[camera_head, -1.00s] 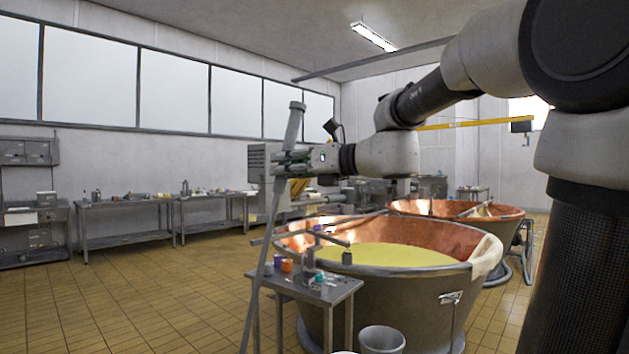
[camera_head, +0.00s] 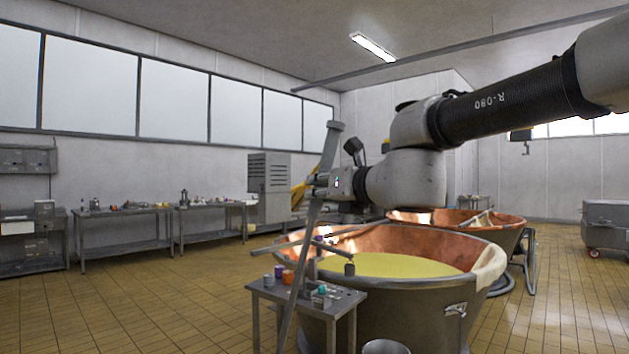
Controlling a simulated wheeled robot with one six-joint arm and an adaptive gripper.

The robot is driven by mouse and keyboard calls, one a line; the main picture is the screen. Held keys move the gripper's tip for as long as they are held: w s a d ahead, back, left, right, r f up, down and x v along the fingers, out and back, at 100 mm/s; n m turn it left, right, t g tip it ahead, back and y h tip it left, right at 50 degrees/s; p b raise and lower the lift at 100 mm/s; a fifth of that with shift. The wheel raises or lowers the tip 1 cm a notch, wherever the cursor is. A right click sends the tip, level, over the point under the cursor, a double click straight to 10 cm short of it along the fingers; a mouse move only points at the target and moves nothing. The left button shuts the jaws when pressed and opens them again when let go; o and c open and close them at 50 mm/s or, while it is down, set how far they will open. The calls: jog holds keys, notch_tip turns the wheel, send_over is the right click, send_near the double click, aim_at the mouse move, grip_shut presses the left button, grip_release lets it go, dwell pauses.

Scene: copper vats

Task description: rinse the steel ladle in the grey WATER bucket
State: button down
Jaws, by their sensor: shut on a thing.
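My gripper (camera_head: 322,186) is shut on the long steel handle of the ladle (camera_head: 304,262). The ladle hangs steeply, its top leaning right, in front of the small steel table and the near copper vat. Its lower end runs out of the bottom of the picture, so its bowl is hidden. A grey bucket (camera_head: 386,347) stands on the floor by the near vat, right of the ladle. Only its rim and upper part show, and no lettering or water is visible.
The near copper vat (camera_head: 400,312) holds yellow liquid, with a cloth (camera_head: 489,266) over its right rim. A small steel table (camera_head: 345,301) carries several small items close to the ladle. A second vat (camera_head: 505,236) stands behind. The tiled floor (camera_head: 150,310) at left is clear.

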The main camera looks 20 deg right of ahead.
jog(key=w+d+f+m+h, duration=0.3)
jog(key=d+f+m, duration=1)
jog(key=d+f, duration=2.85)
notch_tip(320, 180, down, 30)
jog(key=w+d+m+t+y, duration=0.1)
jog(key=m, duration=0.7)
jog(key=shift+w, duration=0.15)
dwell(0.7)
